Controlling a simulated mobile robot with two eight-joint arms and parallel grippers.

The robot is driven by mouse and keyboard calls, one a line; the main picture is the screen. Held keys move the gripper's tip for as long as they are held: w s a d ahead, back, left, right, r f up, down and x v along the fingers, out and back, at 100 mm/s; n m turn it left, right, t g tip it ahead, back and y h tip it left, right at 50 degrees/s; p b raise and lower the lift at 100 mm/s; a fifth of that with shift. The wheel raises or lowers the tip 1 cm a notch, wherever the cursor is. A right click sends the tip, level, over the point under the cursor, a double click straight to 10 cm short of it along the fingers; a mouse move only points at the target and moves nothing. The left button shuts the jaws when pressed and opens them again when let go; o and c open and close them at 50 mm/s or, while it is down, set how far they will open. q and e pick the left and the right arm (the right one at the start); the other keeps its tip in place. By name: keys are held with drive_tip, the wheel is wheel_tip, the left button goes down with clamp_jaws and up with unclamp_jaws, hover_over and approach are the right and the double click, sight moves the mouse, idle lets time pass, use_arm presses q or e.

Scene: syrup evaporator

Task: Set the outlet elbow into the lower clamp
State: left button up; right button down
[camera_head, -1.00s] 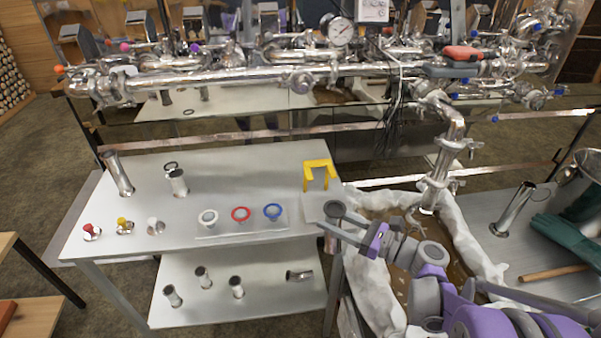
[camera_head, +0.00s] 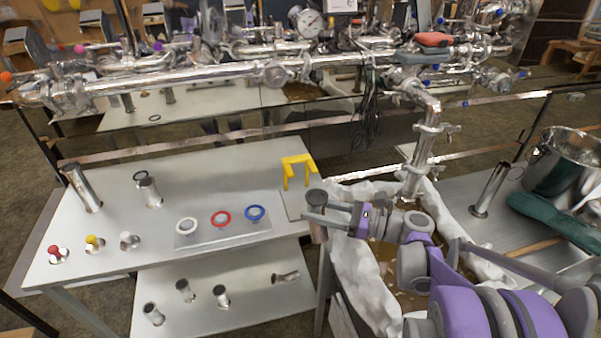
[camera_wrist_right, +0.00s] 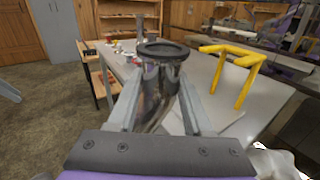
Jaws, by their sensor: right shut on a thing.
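My right gripper (camera_head: 316,210) is shut on the outlet elbow (camera_head: 318,232), a shiny metal piece with a dark ring on its upper end. In the right wrist view the elbow (camera_wrist_right: 158,85) stands between the fingers, ring uppermost, its lower part partly hidden. In the head view it is at the table's right edge, beside the yellow stand. The lower clamp (camera_head: 418,168) is on the vertical outlet pipe (camera_head: 424,150), to the right of and apart from the elbow; its details are too small to tell. My left gripper is not in view.
The yellow stand (camera_head: 298,170) is close to the held elbow. White wrapping (camera_head: 360,285) surrounds an opening with brown liquid below the pipe. Colored rings (camera_head: 221,218) and short tubes stand on the table (camera_head: 110,245).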

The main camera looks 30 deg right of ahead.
drive_tip(key=w, duration=0.3)
drive_tip(key=w+d, duration=0.1)
drive_tip(key=w, duration=0.2)
drive_tip(key=w+d, duration=0.1)
drive_tip(key=w, duration=0.2)
drive_tip(key=shift+w+d, duration=0.1)
drive_tip(key=shift+w, duration=0.1)
drive_tip(key=w, duration=0.2)
drive_tip(key=w+d, duration=0.1)
drive_tip(key=shift+w+f, duration=0.15)
drive_tip(key=shift+w, duration=0.2)
drive_tip(key=shift+s+a, duration=0.1)
drive_tip(key=shift+f, duration=0.1)
drive_tip(key=shift+f, duration=0.15)
drive_tip(key=shift+c, duration=1.6)
unclamp_jaws()
drive_tip(key=shift+b, duration=0.3)
